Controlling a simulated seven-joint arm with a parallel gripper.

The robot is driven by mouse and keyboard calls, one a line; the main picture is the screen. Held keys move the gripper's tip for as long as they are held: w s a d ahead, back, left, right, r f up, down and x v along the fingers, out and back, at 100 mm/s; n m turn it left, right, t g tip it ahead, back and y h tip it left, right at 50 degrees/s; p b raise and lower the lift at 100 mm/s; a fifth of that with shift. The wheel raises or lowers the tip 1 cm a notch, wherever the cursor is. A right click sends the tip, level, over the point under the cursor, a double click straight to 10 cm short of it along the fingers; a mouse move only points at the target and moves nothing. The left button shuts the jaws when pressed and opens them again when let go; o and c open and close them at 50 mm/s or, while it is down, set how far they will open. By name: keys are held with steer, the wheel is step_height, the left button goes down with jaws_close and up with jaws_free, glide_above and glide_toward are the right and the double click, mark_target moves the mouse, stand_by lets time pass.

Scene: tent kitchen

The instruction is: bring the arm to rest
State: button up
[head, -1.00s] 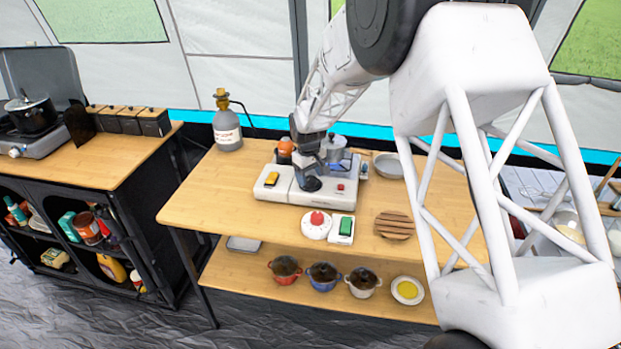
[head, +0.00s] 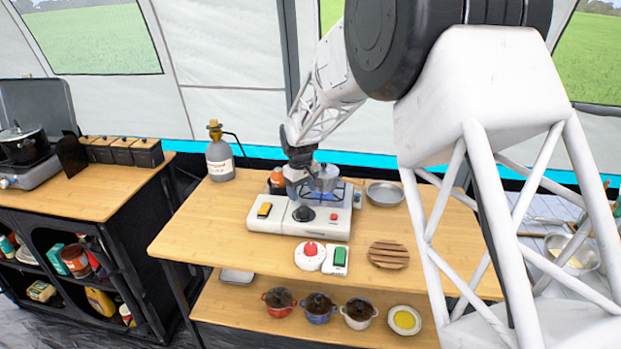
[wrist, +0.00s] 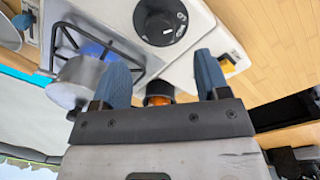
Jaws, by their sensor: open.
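My gripper (head: 298,188) is open and empty, above the back part of the white two-part stove (head: 325,231). In the wrist view its two blue fingers (wrist: 163,68) are spread apart, with nothing between them. The stove's black knob (head: 304,214) shows clear in front of the gripper, and it also shows beyond the fingers in the wrist view (wrist: 160,22). A grey metal pot (head: 325,179) is close to the gripper's right. A blue flame shows at the burner (wrist: 93,47) near the pot.
An orange-topped jar (head: 278,178) stands just left of the gripper. A gas bottle (head: 220,160) stands at the back left, and a metal pan (head: 384,194) to the right. A red-buttoned timer (head: 310,256) and a slatted trivet (head: 388,254) lie in front. The table's left part is clear.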

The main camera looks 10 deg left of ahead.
steer(key=s+d+r+m+t, duration=0.1)
steer(key=s+d+r+m, duration=0.2)
steer(key=s+d+r, duration=0.8)
steer(key=s+d+r+m, duration=0.2)
steer(key=s+d+r, duration=0.5)
steer(key=s+d, duration=0.4)
steer(key=s+d+m, duration=0.1)
steer(key=s+d, duration=0.3)
steer(key=s, duration=0.4)
steer(key=s+d+m, duration=0.2)
steer(key=s+d, duration=0.2)
steer(key=s, duration=0.5)
steer(key=s+d+m+t, duration=0.1)
steer(key=s+d+m, duration=0.1)
steer(key=s+d, duration=0.3)
steer(key=s+f, duration=0.1)
steer(key=s, duration=0.3)
steer(key=shift+s, duration=0.15)
steer(key=shift+r, duration=0.1)
